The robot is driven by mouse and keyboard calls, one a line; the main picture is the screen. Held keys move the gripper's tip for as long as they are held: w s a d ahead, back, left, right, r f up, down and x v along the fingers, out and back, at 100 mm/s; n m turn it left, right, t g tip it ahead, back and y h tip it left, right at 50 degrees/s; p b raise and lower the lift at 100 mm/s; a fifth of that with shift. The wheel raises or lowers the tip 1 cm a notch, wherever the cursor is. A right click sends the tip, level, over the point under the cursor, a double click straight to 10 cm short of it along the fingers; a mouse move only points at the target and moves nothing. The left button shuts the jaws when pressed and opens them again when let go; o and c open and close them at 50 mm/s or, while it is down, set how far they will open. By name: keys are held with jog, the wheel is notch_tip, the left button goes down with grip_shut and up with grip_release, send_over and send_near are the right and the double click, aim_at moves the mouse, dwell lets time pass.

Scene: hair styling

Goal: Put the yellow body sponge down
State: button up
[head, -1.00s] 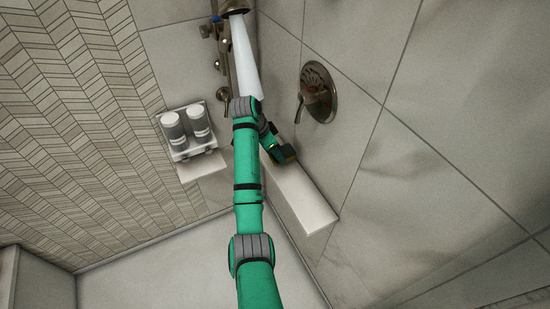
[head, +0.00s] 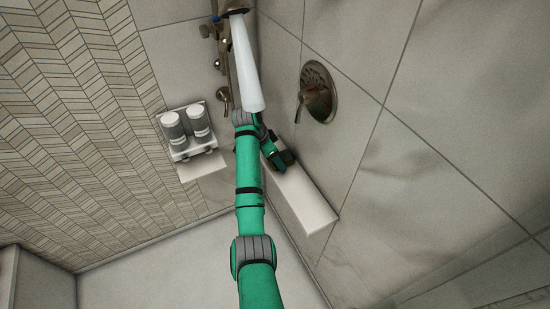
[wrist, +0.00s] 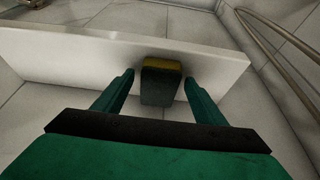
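The body sponge (wrist: 161,82) shows in the wrist view as a small block with a yellow strip on top and a dark face toward me. It stands at the white ledge (wrist: 60,55), between the two fingers of my gripper (wrist: 160,78). Gaps show on both sides of the sponge, so the fingers are open and apart from it. In the head view my gripper (head: 281,160) is at the upper part of the white ledge (head: 307,205) along the right wall. The sponge cannot be made out clearly there. Whether its base rests fully on the ledge is hard to tell.
A shower head (head: 236,10) pours a stream of water (head: 245,65) close above my arm. A round valve with a lever (head: 317,92) is on the right wall. The floor (head: 180,270) is clear.

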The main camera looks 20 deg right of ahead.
jog(key=v, duration=1.2)
jog(key=shift+r, duration=0.15)
dwell(0.4)
